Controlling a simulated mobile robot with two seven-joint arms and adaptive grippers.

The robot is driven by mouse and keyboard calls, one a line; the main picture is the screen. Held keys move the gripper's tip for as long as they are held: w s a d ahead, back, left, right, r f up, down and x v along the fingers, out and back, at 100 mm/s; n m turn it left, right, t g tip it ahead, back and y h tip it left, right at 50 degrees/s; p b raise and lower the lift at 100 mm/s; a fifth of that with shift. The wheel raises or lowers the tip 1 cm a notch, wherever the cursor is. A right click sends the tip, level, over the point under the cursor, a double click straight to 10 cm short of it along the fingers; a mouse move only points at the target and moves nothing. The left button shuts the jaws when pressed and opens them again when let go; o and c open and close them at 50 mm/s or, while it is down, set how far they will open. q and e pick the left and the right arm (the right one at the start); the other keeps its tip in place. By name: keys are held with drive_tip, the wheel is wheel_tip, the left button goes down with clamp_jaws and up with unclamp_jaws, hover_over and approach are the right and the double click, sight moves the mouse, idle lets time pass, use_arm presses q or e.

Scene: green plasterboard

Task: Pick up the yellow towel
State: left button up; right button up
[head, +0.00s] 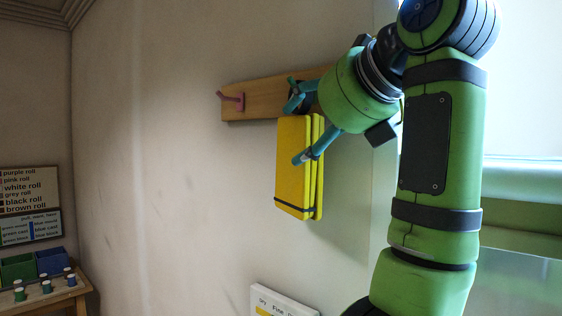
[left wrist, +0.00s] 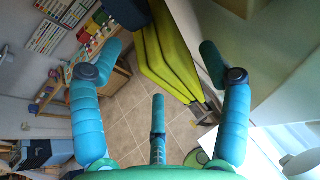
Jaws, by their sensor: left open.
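The yellow towel (head: 292,165) hangs in folds below a wooden rail on the wall, with a dark band near its lower edge. In the left wrist view the towel (left wrist: 168,55) lies in the gap between two teal fingers, nearer the right one. My left gripper (head: 302,126) is open at the towel's upper right side. One finger is by the rail above the towel; another crosses in front of the towel. I cannot tell whether any finger touches it. The towel's hanging point is partly hidden by the gripper. My right gripper is not in view.
The wooden rail (head: 257,98) carries a pink hook (head: 232,99) at its left end. A low table (head: 60,298) with coloured rolls and bins stands at the far left. A sign (head: 283,300) is on the wall below the towel. The wall left of the towel is clear.

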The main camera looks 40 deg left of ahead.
sight(296, 144)
use_arm(q)
drive_tip(key=shift+s+d+p, duration=0.15)
drive_tip(key=shift+p, duration=0.25)
drive_tip(key=p+x, duration=0.1)
drive_tip(key=x, duration=0.1)
drive_tip(key=shift+w+a+f, duration=0.15)
drive_tip(key=shift+w+a, duration=0.05)
drive_tip(key=shift+a, duration=0.05)
drive_tip(key=x, duration=0.3)
drive_tip(key=shift+a, duration=0.15)
drive_tip(key=shift+s+d, duration=0.15)
drive_tip(key=shift+d, duration=0.25)
drive_tip(key=c, duration=1.3)
drive_tip(key=shift+a, duration=0.1)
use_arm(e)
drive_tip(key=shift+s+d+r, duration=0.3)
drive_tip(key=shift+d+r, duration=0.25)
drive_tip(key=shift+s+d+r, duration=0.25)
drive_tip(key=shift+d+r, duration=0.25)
